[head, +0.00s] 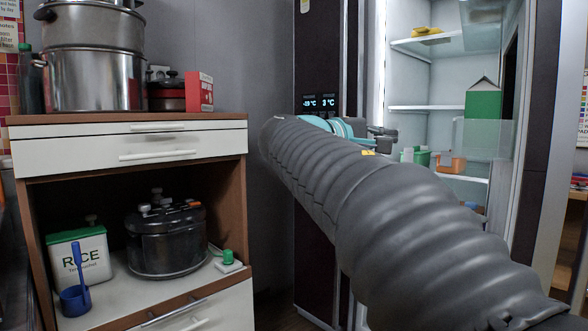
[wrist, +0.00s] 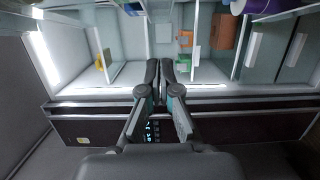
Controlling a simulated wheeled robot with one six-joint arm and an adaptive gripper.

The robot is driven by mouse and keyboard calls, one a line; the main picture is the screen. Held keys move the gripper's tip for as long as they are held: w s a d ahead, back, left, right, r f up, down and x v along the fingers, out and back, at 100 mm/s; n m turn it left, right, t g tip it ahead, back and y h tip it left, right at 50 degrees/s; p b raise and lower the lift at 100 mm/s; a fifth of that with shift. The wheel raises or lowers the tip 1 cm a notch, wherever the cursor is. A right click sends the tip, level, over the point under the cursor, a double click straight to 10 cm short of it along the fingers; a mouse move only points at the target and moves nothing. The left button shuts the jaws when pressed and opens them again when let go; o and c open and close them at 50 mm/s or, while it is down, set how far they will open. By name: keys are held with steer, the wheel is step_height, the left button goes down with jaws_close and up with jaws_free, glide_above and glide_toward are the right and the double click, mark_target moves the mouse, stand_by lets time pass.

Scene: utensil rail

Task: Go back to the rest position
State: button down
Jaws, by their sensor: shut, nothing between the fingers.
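My gripper (head: 383,133) is at the far end of my grey sleeved arm, in front of the open fridge (head: 408,80). In the wrist view my gripper (wrist: 160,68) has its two dark fingertips close together, with nothing seen between them. The fingers point toward the fridge shelves (wrist: 130,74), which look turned sideways in that view. My arm hides part of the fridge's lower half in the head view.
The fridge holds a yellow item (head: 426,31), a green carton (head: 483,103) and an orange container (head: 452,164). At left, a cabinet (head: 130,146) bears steel pots (head: 95,80). A dark pot (head: 165,240) and a rice box (head: 80,257) stand inside it.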

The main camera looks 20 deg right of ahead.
steer(key=a+f+t+y, duration=0.1)
steer(key=a+f+y, duration=0.35)
steer(key=f, duration=0.75)
steer(key=a+f+t+y, duration=0.1)
steer(key=a+f+y, duration=0.35)
steer(key=f, duration=0.75)
steer(key=s+a+f+m+y+p, duration=0.1)
steer(key=s+a+f+y+p, duration=0.1)
steer(key=s+a+f+y, duration=0.2)
steer(key=s+a+f+m+y+p, duration=0.1)
steer(key=s+a+f+y+p, duration=0.1)
steer(key=s+a+f+y, duration=0.2)
steer(key=s+a+f, duration=0.3)
steer(key=s+a, duration=0.4)
steer(key=s, duration=0.2)
steer(key=shift+s+f+y+p, duration=0.3)
steer(key=shift+s+y, duration=0.1)
steer(key=shift+a, duration=0.15)
